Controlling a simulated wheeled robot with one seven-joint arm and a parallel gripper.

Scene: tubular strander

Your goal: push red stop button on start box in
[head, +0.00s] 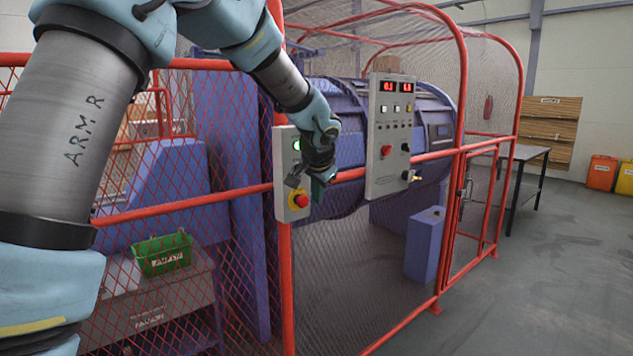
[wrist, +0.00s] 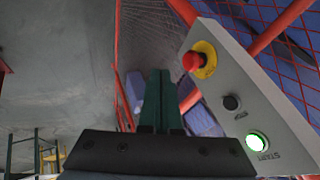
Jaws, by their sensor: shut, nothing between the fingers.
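The start box (head: 284,170) is a grey panel fixed to a red post of the guard. Its red stop button (head: 301,200) sits on a yellow surround near the bottom. In the wrist view the red stop button (wrist: 193,62) stands out from the box (wrist: 240,90), with a black button (wrist: 231,102) and a lit green start button (wrist: 257,141) along the same face. My gripper (head: 318,190) is in front of the box's right side, close to the red button. In the wrist view the green fingers (wrist: 160,85) are together and empty, left of the red button and apart from it.
A larger control panel (head: 390,135) with red displays and several buttons stands to the right. Red guard rails and mesh (head: 200,200) surround the blue strander (head: 340,100). A green bin (head: 163,253) sits on a grey cabinet behind the mesh. The floor (head: 540,270) at right is clear.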

